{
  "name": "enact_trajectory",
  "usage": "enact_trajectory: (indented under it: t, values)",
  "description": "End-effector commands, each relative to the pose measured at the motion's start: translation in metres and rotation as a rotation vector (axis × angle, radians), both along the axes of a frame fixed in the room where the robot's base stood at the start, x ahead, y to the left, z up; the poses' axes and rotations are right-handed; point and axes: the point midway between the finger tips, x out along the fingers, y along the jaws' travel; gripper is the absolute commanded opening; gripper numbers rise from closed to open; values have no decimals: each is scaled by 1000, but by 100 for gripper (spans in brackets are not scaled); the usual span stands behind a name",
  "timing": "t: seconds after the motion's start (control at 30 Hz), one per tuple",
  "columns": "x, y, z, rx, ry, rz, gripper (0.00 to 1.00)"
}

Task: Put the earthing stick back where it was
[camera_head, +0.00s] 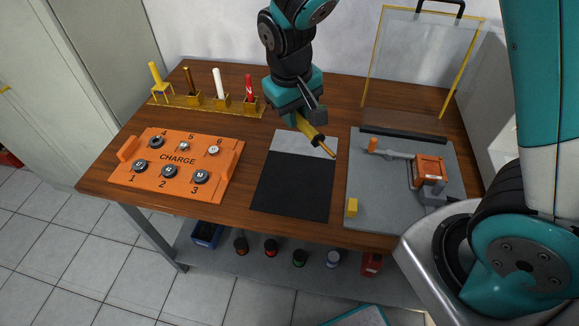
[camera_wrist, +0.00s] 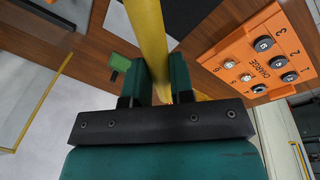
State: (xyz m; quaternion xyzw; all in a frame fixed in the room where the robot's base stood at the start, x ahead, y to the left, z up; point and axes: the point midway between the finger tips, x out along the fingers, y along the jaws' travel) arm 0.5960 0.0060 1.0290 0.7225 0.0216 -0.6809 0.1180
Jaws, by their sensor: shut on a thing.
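The earthing stick (camera_head: 313,134) seems to be the yellow rod with a dark band in my gripper (camera_head: 302,115). My gripper is shut on it above the back of the two-tone mat (camera_head: 290,188). The rod is tilted, its thin end pointing down to the right. In the wrist view the yellow rod (camera_wrist: 148,38) runs between the fingers of my gripper (camera_wrist: 160,75), with a small green piece (camera_wrist: 118,63) beside it. A yellow rack (camera_head: 188,103) at the back left holds upright yellow, brown, white and red handles; I cannot tell which place was the stick's.
The orange CHARGE panel (camera_head: 177,159) with several knobs lies at left. A clear yellow-framed screen (camera_head: 420,60) stands behind. Bare wood lies between panel and mat.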

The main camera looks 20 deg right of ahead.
Motion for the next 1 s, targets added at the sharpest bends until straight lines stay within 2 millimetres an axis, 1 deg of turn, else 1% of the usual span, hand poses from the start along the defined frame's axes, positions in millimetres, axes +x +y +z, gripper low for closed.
enact_trajectory:
  t: [0.07, 0.17, 0.3, 0.5, 0.6, 0.7, 0.87, 1.0]
  values:
    - [-2, 5, 2, -1, 12, 11, 0]
    - [-4, 3, -13, -4, 23, 9, 0]
    - [-5, -2, -52, -5, 27, -1, 0]
    - [-5, -5, -109, -5, 25, -6, 0]
    - [-4, -5, -131, -4, 22, -5, 0]
    - [-4, -4, -146, -3, 19, -5, 0]
    - [-3, -3, -159, -2, 18, -3, 0]
    - [-4, -3, -180, -3, 19, -3, 0]
